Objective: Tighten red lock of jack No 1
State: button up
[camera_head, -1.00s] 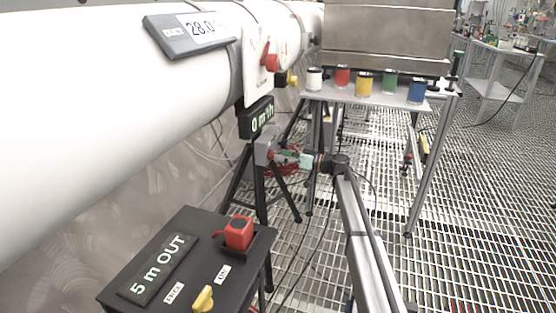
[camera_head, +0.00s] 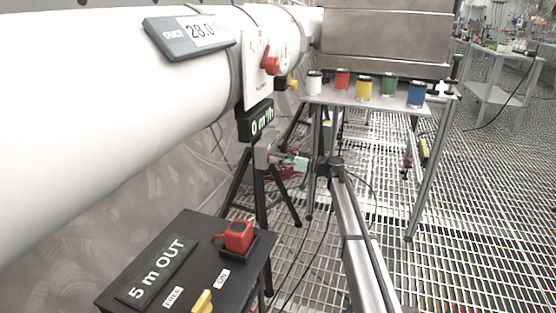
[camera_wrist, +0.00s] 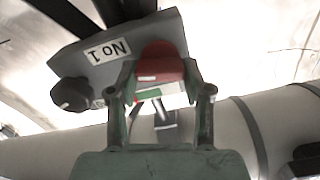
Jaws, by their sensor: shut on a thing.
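Jack No 1 shows in the wrist view as a grey box (camera_wrist: 115,62) with an upside-down "No 1" label (camera_wrist: 107,50) and a dark round knob (camera_wrist: 72,94) at its left. The red lock (camera_wrist: 162,60) sits at the box's right end. My gripper (camera_wrist: 161,80) is shut on the red lock, one finger on each side of it. In the head view, the jack's grey box (camera_head: 264,151) stands on a dark tripod under the white pipe. My gripper (camera_head: 291,162) reaches it from the right and looks small there. The lock is hard to make out in that view.
A large white pipe (camera_head: 110,90) runs above the jack. A black box (camera_head: 185,262) with a "5 m OUT" display stands in front. A table (camera_head: 385,97) with several coloured cans is behind my arm. The grated floor (camera_head: 460,220) at right is open.

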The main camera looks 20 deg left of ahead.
jog(key=shift+r+p, duration=0.1)
jog(key=shift+p, duration=0.25)
jog(key=shift+w+a+f+m+p, duration=0.1)
jog(key=shift+f+m+p, duration=0.05)
jog(key=shift+m+p, duration=3.55)
jog(key=shift+w+f+m+p, duration=0.1)
jog(key=shift+m+p, duration=3.55)
jog(key=shift+m, duration=0.05)
jog(key=o, duration=1.2)
jog(key=shift+c, duration=0.2)
jog(key=shift+f, duration=0.1)
